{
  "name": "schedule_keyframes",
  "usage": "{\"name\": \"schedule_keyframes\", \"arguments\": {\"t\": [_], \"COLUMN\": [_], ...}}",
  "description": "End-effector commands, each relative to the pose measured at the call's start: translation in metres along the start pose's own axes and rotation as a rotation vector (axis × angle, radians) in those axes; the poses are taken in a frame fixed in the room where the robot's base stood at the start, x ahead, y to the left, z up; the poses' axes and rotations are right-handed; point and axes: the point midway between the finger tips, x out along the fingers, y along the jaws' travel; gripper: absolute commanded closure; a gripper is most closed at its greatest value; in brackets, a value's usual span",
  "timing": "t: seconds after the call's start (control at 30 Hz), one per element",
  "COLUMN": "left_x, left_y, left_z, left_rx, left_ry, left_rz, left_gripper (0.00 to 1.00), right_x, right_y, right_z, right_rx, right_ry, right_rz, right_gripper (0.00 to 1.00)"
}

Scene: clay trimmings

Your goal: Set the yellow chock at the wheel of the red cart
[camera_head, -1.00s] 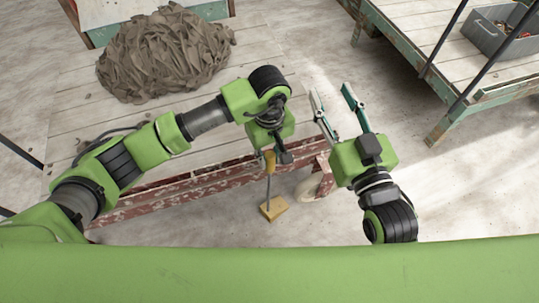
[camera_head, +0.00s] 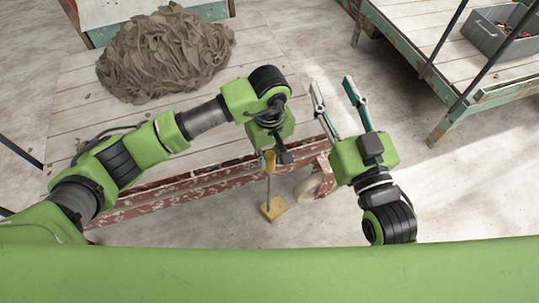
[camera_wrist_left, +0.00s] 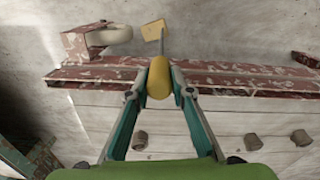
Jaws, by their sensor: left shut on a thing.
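The yellow chock (camera_head: 274,208) is a small block on a thin rod with a yellow handle (camera_head: 269,161). It is low by the floor, in front of the red cart (camera_head: 190,190), to the left of the cream wheel (camera_head: 311,187) with a gap between. My left gripper (camera_wrist_left: 159,82) is shut on the yellow handle. In the left wrist view the chock (camera_wrist_left: 153,30) shows beyond the red edge, near the wheel (camera_wrist_left: 112,35). Whether the chock touches the floor I cannot tell. My right gripper (camera_head: 334,100) is open and empty, right of the cart.
A heap of grey-brown clay trimmings (camera_head: 165,52) lies on the cart's pale planks. At the right stands a slatted platform (camera_head: 440,45) with green edges and a grey bin (camera_head: 497,35). The floor at lower right is clear.

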Motion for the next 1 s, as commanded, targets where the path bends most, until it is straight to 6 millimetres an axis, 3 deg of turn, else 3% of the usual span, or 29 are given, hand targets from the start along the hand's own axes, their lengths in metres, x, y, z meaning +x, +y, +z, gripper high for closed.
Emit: {"name": "schedule_keyframes", "arguments": {"t": [0.47, 0.5, 0.57, 1.0], "left_x": [0.0064, 0.0064, 0.0064, -0.0031], "left_y": [-0.0013, -0.0013, -0.0013, -0.0007], "left_z": [0.0029, 0.0029, 0.0028, 0.0007], "left_rx": [0.001, 0.001, 0.001, 0.001], "left_ry": [-0.007, -0.007, -0.007, -0.002], "left_rz": [-0.004, -0.004, -0.004, -0.003], "left_gripper": [1.00, 0.76, 0.61, 0.59], "right_x": [0.0004, 0.0004, 0.0004, 0.0010], "right_y": [-0.0007, -0.0007, -0.0008, -0.0005], "right_z": [-0.0033, -0.0033, -0.0033, -0.0040], "right_rx": [0.001, 0.001, 0.001, 0.000], "right_ry": [0.020, 0.020, 0.020, 0.020], "right_rz": [-0.001, -0.001, -0.002, -0.002], "right_gripper": [0.60, 0.60, 0.60, 0.60]}}
